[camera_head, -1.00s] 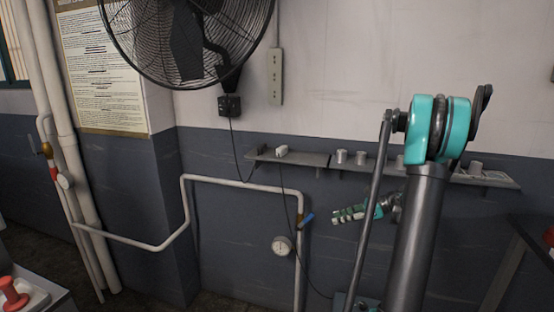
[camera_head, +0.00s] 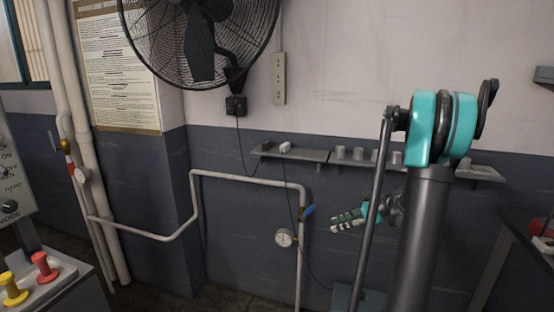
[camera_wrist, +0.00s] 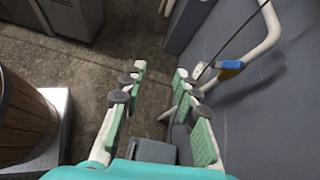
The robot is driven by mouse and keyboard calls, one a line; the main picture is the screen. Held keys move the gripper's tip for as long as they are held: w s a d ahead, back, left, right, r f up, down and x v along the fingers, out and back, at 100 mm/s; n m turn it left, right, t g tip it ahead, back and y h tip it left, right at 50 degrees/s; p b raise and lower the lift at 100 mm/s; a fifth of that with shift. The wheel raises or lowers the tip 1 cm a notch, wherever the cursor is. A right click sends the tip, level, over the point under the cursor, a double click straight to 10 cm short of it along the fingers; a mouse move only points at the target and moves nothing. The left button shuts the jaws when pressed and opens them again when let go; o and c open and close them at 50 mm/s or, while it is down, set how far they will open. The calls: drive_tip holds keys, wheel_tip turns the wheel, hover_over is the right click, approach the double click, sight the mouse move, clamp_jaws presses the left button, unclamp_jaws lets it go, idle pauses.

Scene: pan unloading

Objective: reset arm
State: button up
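My gripper (camera_head: 348,219) shows in the head view at the centre right, partly behind my arm, pointing left in front of the dark lower wall. In the wrist view its two green-padded fingers (camera_wrist: 155,100) stand apart with a clear gap between them. Nothing is held between the fingers. My teal and grey arm (camera_head: 432,130) rises at the right of the head view and hides part of the wall and shelf.
White pipes (camera_head: 245,181) with a gauge (camera_head: 284,237) run along the wall. A shelf (camera_head: 303,154) holds small cups. A fan (camera_head: 200,40) hangs above. A control panel (camera_head: 10,190) stands at left. A wooden barrel (camera_wrist: 22,120) stands left in the wrist view.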

drive_tip(key=s+a+f+n+h, duration=0.1)
drive_tip(key=s+a+n+h, duration=0.2)
drive_tip(key=s+n, duration=0.3)
drive_tip(key=s+a+f+n+h, duration=0.2)
drive_tip(key=s+a+n+h, duration=0.15)
drive_tip(key=s, duration=0.35)
drive_tip(key=s+d+f+n+h, duration=0.1)
drive_tip(key=s+n+h, duration=0.1)
drive_tip(key=s+n, duration=0.3)
drive_tip(key=s+d+f+n+h, duration=0.1)
drive_tip(key=s+f+n+h, duration=0.1)
drive_tip(key=s+n, duration=0.3)
drive_tip(key=shift+s+d+n+t, duration=0.3)
drive_tip(key=shift+s+d+n, duration=0.1)
drive_tip(key=shift+s, duration=0.85)
drive_tip(key=shift+f, duration=0.1)
idle(1.7)
